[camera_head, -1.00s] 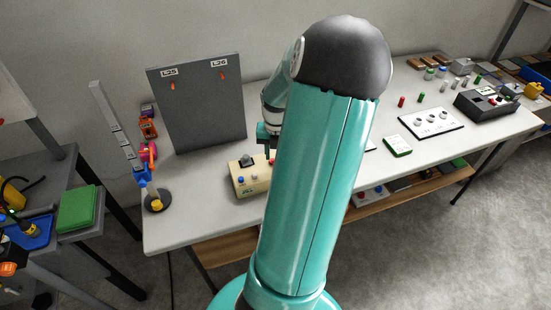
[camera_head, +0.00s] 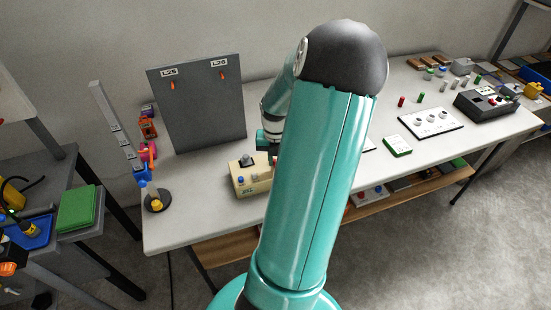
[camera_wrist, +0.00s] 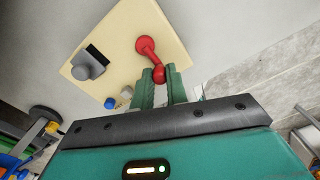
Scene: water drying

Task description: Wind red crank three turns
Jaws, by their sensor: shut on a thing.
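The red crank (camera_wrist: 148,47) sits on a cream box (camera_wrist: 117,32). In the wrist view its arm runs from a round hub down to a red knob at its end. My gripper (camera_wrist: 159,77) is shut on that knob, with one green finger on each side of it. In the head view the cream box (camera_head: 241,184) stands on the table near its front edge.
A grey switch block (camera_wrist: 89,63) and small blue and white knobs are on the same box. A grey upright panel (camera_head: 200,110) stands behind it. Bare table lies between.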

